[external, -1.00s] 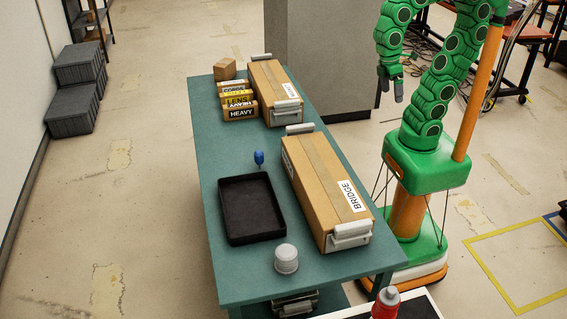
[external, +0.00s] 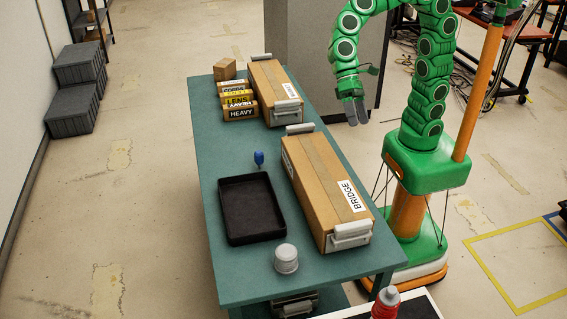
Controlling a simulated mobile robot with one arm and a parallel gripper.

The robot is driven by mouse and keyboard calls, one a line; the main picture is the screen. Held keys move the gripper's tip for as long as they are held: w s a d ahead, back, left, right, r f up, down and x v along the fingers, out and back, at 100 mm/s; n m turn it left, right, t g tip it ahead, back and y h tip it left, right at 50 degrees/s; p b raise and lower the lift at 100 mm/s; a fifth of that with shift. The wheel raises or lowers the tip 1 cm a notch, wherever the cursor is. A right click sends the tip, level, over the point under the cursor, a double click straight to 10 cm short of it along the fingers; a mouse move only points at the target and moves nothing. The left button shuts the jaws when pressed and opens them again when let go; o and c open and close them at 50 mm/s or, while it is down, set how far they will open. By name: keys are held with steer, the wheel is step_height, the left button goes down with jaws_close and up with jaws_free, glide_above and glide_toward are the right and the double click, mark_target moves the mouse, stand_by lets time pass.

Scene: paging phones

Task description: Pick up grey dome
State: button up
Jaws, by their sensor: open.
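The grey dome (external: 286,259) is a small light grey, ribbed, rounded piece. It sits on the near part of the green table (external: 235,290), just in front of the black tray and left of the BRIDGE box. My gripper (external: 357,112) hangs in the air beyond the table's right edge, pointing down. It is open and empty, well above and behind the dome and apart from it.
A long cardboard box marked BRIDGE (external: 325,190) stands between my arm and the dome. A black tray (external: 252,240) and a blue piece (external: 259,158) lie left of it. Another box (external: 275,92) and labelled blocks (external: 238,104) are at the far end.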

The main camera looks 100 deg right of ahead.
mark_target(286, 252)
steer(key=w+a+f+m+t+y, duration=0.15)
steer(key=w+a+m, duration=0.25)
steer(key=w, duration=0.5)
steer(key=w+a+f+m+t+y, duration=0.15)
steer(key=w+a+m, duration=0.25)
steer(key=w, duration=0.4)
steer(key=w+a+m+t+y, duration=0.15)
steer(key=w+a+m, duration=0.25)
steer(key=w, duration=0.5)
steer(key=shift+m+g+y, duration=0.3)
steer(key=shift+g+y, duration=0.15)
steer(key=shift+y, duration=0.1)
step_height(286, 252, down, 25)
steer(key=shift+a+f, duration=0.1)
steer(key=shift+f, duration=0.1)
steer(key=shift+x, duration=3.85)
steer(key=shift+s+r, duration=0.1)
steer(key=shift+s, duration=0.05)
steer(key=shift+c, duration=0.2)
steer(key=c, duration=1)
